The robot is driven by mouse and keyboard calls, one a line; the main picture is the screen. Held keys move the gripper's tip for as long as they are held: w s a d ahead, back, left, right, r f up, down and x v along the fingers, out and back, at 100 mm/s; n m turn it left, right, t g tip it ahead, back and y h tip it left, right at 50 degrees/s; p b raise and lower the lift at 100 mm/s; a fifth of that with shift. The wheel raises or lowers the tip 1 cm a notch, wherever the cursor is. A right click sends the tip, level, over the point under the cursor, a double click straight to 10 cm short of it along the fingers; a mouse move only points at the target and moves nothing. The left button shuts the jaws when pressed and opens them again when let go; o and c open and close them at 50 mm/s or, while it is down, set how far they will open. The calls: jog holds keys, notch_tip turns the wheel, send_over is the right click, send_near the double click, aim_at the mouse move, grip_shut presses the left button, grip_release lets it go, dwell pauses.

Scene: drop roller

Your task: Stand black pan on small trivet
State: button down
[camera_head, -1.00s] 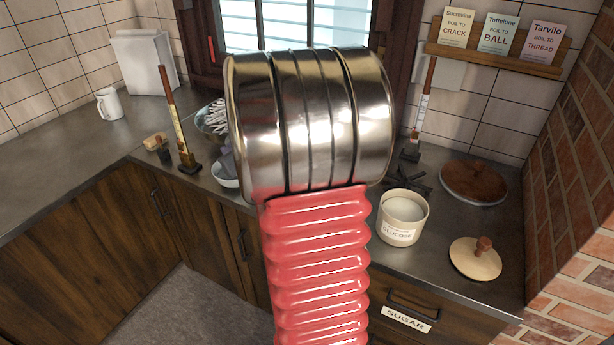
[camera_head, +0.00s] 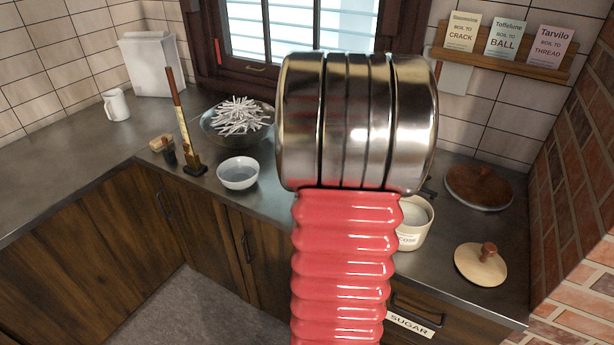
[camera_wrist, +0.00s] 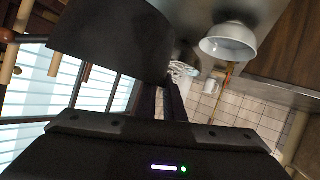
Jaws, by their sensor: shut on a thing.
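In the wrist view my gripper (camera_wrist: 166,100) is shut, with its dark fingers pointing up the picture toward a large dark curved body, which looks like the black pan (camera_wrist: 110,42). The grip itself is dark and hard to make out. In the head view my red and steel arm hides the gripper and the pan. Of the small trivet, only a dark sliver may show (camera_head: 429,190) right of my arm; the rest is hidden.
A white bowl (camera_head: 238,174), a bowl of white sticks (camera_head: 210,128) and an upright thermometer (camera_head: 184,125) stand left of my arm. A glucose pot (camera_head: 412,235), a brown lid (camera_head: 480,188) and a pale lid (camera_head: 481,266) are right. A brick wall bounds the right.

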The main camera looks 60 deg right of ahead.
jog(key=shift+f, duration=2.95)
jog(key=shift+f, duration=0.1)
notch_tip(320, 180, down, 4)
jog(key=shift+r, duration=0.25)
jog(key=c, duration=1.9)
grip_release()
jog(key=shift+f, duration=0.1)
jog(key=shift+o, duration=0.2)
jog(key=v, duration=1.2)
